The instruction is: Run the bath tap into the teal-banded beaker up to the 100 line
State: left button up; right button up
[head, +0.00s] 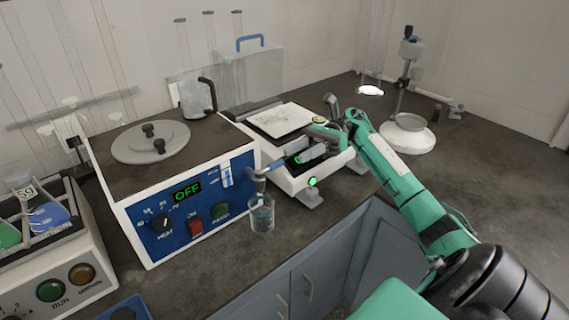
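The water bath (190,210) is a white box with a blue front panel, and its display reads OFF. Its grey tap (254,173) sticks out at the panel's right edge, with a blue lever (274,164) pointing right. A clear glass beaker (262,215) stands upright on the bench below the tap. Its band and lines are too small to read, and I cannot tell its fill level. My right gripper (297,158) is just right of the tap, its fingertips close to the lever. Contact and finger gap are unclear. My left gripper is out of view.
A white balance-like device (290,178) stands behind and under my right gripper. A shaker with flasks (45,265) is at left. The bench edge runs close in front of the beaker.

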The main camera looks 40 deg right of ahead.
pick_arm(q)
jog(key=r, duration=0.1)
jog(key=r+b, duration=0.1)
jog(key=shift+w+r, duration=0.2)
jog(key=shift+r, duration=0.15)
pick_arm(e)
jog(key=d, duration=0.6)
jog(key=shift+d, duration=0.3)
jog(key=shift+w, duration=0.1)
